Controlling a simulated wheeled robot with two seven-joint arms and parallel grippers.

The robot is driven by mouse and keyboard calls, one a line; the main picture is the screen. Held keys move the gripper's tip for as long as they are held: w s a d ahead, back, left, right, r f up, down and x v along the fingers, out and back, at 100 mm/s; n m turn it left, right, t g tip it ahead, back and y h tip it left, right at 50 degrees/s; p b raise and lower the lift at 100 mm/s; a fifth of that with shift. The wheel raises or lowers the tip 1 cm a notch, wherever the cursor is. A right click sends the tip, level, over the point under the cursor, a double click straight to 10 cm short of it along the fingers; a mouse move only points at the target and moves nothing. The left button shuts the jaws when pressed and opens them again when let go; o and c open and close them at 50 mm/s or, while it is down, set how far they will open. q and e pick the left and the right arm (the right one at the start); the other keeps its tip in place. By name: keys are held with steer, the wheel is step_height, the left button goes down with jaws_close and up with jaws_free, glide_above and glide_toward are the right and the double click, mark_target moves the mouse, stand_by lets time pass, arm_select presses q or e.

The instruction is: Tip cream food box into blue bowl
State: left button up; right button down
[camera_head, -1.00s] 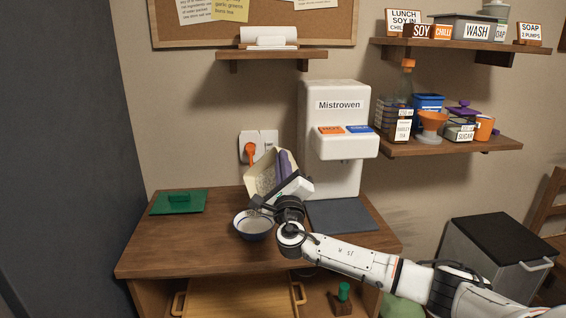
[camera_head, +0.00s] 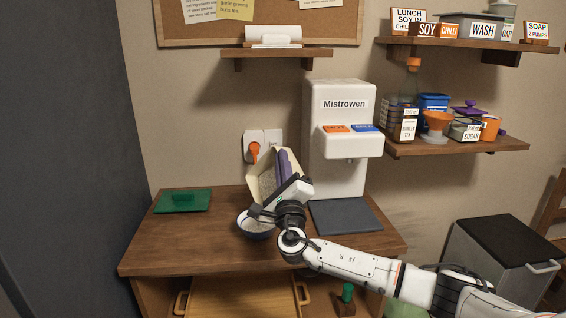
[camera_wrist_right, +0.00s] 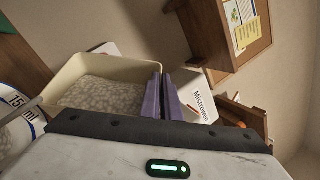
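The cream food box (camera_head: 262,180) is open-topped and tilted above the back of the blue bowl (camera_head: 256,231). Pale grainy contents show inside the box (camera_wrist_right: 100,95) in the right wrist view. My right gripper (camera_head: 286,166) has purple fingers, which are shut on the box's right side wall (camera_wrist_right: 161,98). The bowl stands on the wooden counter, just left of my right wrist. Pale grey material seems to show inside it; my wrist and the box partly hide it. My left gripper is not in view.
A white dispenser (camera_head: 338,110) stands right behind my gripper, with a dark mat (camera_head: 345,216) before it. The wooden counter (camera_head: 185,240) is clear at front left. A wall shelf (camera_head: 275,53) hangs above.

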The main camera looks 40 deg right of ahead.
steer(key=shift+a+n+t+b, duration=0.3)
steer(key=shift+a+n+t, duration=0.2)
steer(key=shift+a+n, duration=0.1)
steer(key=shift+s+a+f+n+t+y+b, duration=0.1)
steer(key=shift+a+f+n+t+y+b, duration=0.1)
steer(key=shift+a+n+t+y+b, duration=0.25)
steer(key=shift+a+n, duration=0.2)
steer(key=shift+n, duration=0.15)
steer(key=shift+a, duration=0.15)
steer(key=shift+a+f+n+t+y+b, duration=0.15)
steer(key=shift+a+n+t+y+b, duration=0.2)
steer(key=shift+a+n+t+b, duration=0.35)
steer(key=shift+d, duration=0.1)
